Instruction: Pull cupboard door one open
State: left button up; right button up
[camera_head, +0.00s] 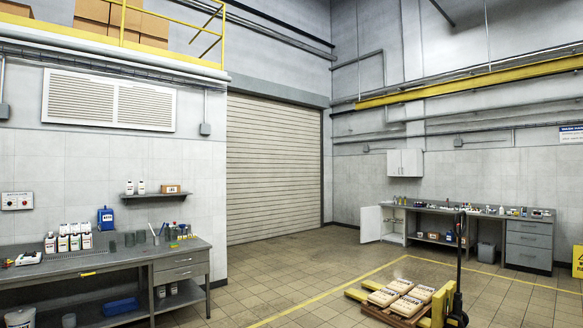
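A white wall cupboard (405,163) hangs above the far bench on the right, and its front looks closed. Below it, at the left end of the bench, a white cupboard door (371,224) stands swung out from an under-bench cupboard (394,225). No label shows which of these is door one. Both are far across the room. Neither of my grippers is in view.
A pallet jack (459,270) and a pallet with sacks (402,297) stand on the floor at the lower right, before the far bench (470,213). A near bench (110,258) with bottles fills the left. Tiled floor (290,270) is clear in the middle.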

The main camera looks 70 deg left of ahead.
aim_at(409, 157)
jog(key=u, duration=1.65)
jog(key=i, duration=0.1)
jog(key=i+j+u, duration=0.45)
jog(key=i, duration=1.4)
jog(key=i+l+u, duration=0.2)
jog(key=i+u, duration=0.25)
jog(key=i, duration=2.5)
jog(key=i+z, duration=0.1)
jog(key=i, duration=1.05)
jog(key=i+z, duration=0.1)
jog(key=i, duration=1)
jog(key=i+j, duration=0.2)
jog(key=i, duration=2)
jog(key=i+u, duration=0.15)
jog(key=i, duration=0.9)
jog(key=i+l+z, duration=0.1)
jog(key=i+z, duration=0.7)
jog(key=i+j+z, duration=0.2)
jog(key=i+z, duration=0.2)
jog(key=i+l+z, duration=0.1)
jog(key=i+z, duration=0.15)
jog(key=i, duration=0.75)
jog(key=i+z, duration=0.25)
jog(key=i, duration=4.2)
